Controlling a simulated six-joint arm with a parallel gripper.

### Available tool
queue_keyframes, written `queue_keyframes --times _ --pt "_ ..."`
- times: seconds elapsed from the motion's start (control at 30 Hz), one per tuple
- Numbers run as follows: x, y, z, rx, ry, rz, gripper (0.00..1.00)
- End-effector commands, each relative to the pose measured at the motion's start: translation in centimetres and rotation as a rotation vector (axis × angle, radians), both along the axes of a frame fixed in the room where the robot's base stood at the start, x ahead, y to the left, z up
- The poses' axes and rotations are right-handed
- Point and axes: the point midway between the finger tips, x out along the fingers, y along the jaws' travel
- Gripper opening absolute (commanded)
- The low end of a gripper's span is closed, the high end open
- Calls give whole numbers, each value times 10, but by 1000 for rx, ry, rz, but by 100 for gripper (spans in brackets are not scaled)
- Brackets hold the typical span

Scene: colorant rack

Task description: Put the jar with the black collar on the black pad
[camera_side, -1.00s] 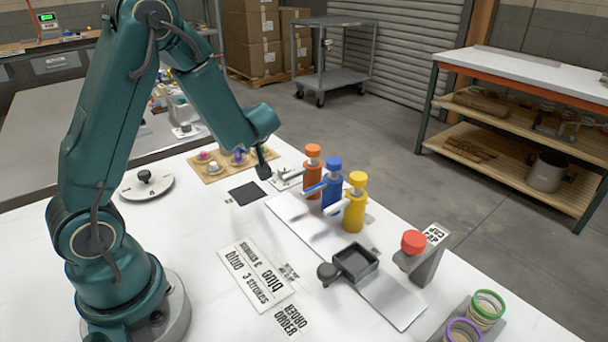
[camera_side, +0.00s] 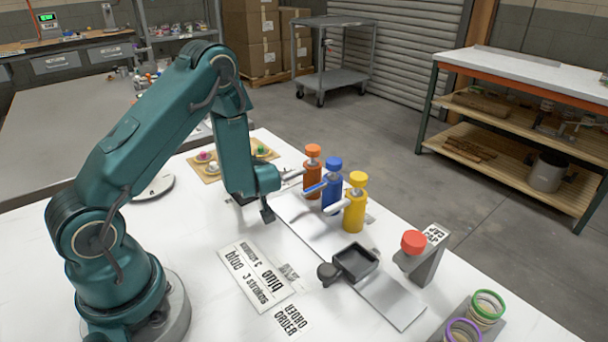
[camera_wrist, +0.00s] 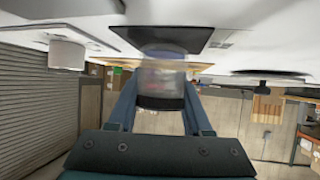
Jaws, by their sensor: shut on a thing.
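In the wrist view my gripper (camera_wrist: 160,112) is shut on a blurred, see-through jar (camera_wrist: 162,75) with a dark band, the black collar, at its end between the fingers. In the side view my gripper (camera_side: 267,212) is low over the white table, and the jar cannot be made out there. The black pad (camera_wrist: 190,39) lies flat just beyond the jar in the wrist view, and the jar overlaps its edge in the picture. In the side view my arm hides most of the pad. I cannot tell whether jar and pad touch.
Orange (camera_side: 312,178), blue (camera_side: 332,190) and yellow (camera_side: 354,210) pump bottles stand right of my gripper along a metal strip (camera_side: 390,300). A black tray (camera_side: 356,262) and a printed sheet (camera_side: 256,276) lie nearer. A wooden board (camera_side: 207,175) with small items is behind.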

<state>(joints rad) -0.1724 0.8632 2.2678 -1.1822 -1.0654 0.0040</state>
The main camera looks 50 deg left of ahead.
Motion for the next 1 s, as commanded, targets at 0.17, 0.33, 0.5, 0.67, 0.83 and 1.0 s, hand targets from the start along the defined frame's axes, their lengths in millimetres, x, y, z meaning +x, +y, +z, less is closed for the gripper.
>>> queue_keyframes --times 0.17,0.33,0.5,0.67,0.83,1.0 --pt "0 0 -1 1 -2 0 0" --pt "0 0 -3 0 0 0 0" --pt "0 0 -4 0 -1 0 80" --pt "0 0 -4 0 -1 0 80" --pt "0 0 -3 0 -1 0 80" --pt "-1 -11 5 0 -1 -5 80"
